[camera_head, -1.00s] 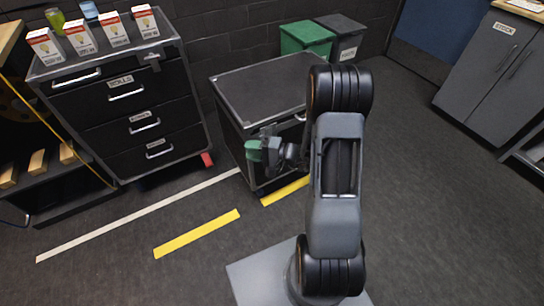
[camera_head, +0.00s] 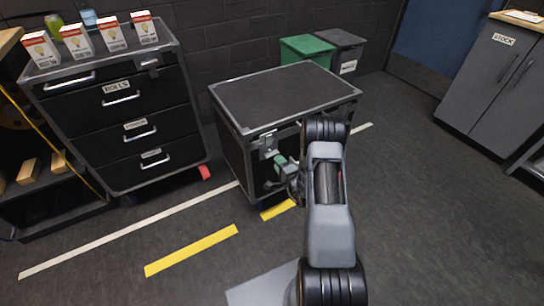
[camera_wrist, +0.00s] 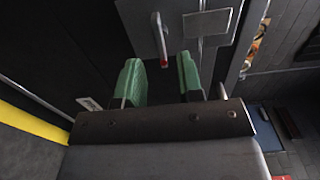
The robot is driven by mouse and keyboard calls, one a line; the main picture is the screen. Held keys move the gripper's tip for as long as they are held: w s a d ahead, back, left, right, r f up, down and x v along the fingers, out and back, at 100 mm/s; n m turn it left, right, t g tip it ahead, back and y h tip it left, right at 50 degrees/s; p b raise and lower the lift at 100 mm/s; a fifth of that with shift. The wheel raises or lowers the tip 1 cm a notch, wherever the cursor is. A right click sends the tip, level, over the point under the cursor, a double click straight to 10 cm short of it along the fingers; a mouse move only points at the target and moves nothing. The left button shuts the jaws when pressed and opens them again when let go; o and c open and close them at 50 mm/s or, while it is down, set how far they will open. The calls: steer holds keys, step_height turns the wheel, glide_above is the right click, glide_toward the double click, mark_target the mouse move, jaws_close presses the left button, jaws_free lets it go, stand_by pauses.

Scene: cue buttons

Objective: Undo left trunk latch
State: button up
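The black trunk (camera_head: 229,150) with metal edges stands on the floor in the middle of the head view. Its left latch, a metal plate with a lever (camera_head: 268,146), is on the front near the left corner. In the wrist view the latch lever (camera_wrist: 161,38) has a red tip and hangs beside a metal plate (camera_wrist: 208,25). My gripper (camera_head: 278,167) is just below the latch in the head view. In the wrist view my gripper (camera_wrist: 160,75) has its two green fingers apart, with the lever's tip beyond the gap between them. Nothing is held.
A drawer cabinet (camera_head: 120,100) with several boxes on top stands at the left. Green and dark bins (camera_head: 305,48) stand behind the trunk. A grey stock cabinet (camera_head: 487,75) is at the right. The floor at the right is clear.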

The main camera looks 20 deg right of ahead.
mark_target(272, 154)
steer(key=shift+w+a+b, duration=0.15)
steer(key=shift+w+b, duration=0.05)
steer(key=shift+w, duration=1.25)
steer(key=shift+w+a+b, duration=0.15)
steer(key=shift+w, duration=1.3)
jaws_close()
